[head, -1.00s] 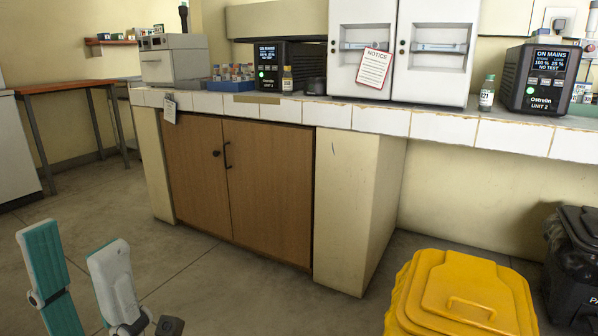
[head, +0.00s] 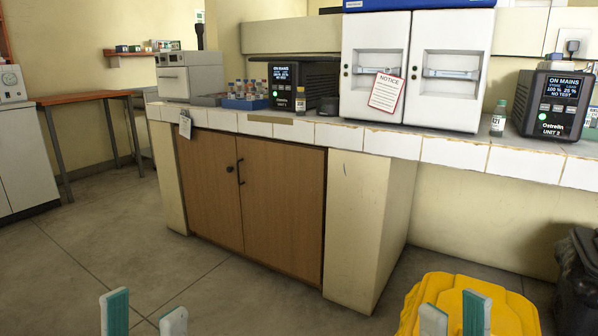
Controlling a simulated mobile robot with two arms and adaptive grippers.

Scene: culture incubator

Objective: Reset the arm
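My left gripper (head: 144,316) shows at the bottom left of the head view. Its two teal and grey fingertips point up with a clear gap between them, so it is open and holds nothing that I can see. My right gripper (head: 454,316) shows at the bottom right, in front of the yellow bin. Its two fingertips also stand apart with nothing visible between them. The wrists and arms of both are below the picture edge. Both grippers appear apart from the bench.
A tiled bench (head: 340,136) holds a white two-door cabinet (head: 453,100), a small vial (head: 300,102), a labelled bottle (head: 498,120) and a black Ostrolin unit (head: 552,118). A yellow bin (head: 452,287) and a black bin (head: 577,290) stand at right. Floor at left is clear.

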